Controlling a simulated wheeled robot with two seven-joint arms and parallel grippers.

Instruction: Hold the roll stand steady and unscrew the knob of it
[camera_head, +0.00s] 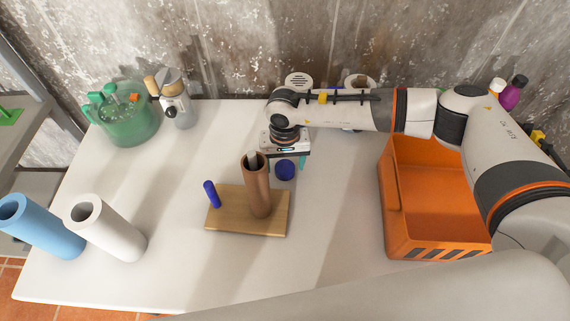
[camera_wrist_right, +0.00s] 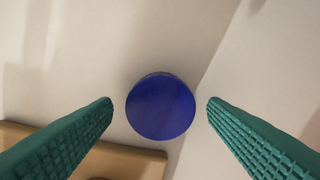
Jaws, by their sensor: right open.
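The roll stand has a wooden base (camera_head: 228,220) on the white table, with a short blue peg (camera_head: 212,194) at its left. A brown roll (camera_head: 257,190) stands upright on the base, and the grey tip of a post (camera_head: 253,160) shows at its top. The round blue knob (camera_head: 285,170) is off the post, just behind the base, apparently lying on the table. My right gripper (camera_head: 284,163) is open above the knob. In the right wrist view the knob (camera_wrist_right: 160,107) sits between the teal fingers with a gap on each side. My left gripper is out of view.
A blue roll (camera_head: 45,230) and a white roll (camera_head: 110,230) stand at the left. A green container (camera_head: 128,122) and a grey metal pot (camera_head: 176,105) stand at the back left. An orange crate (camera_head: 400,215) is at the right. The table front is clear.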

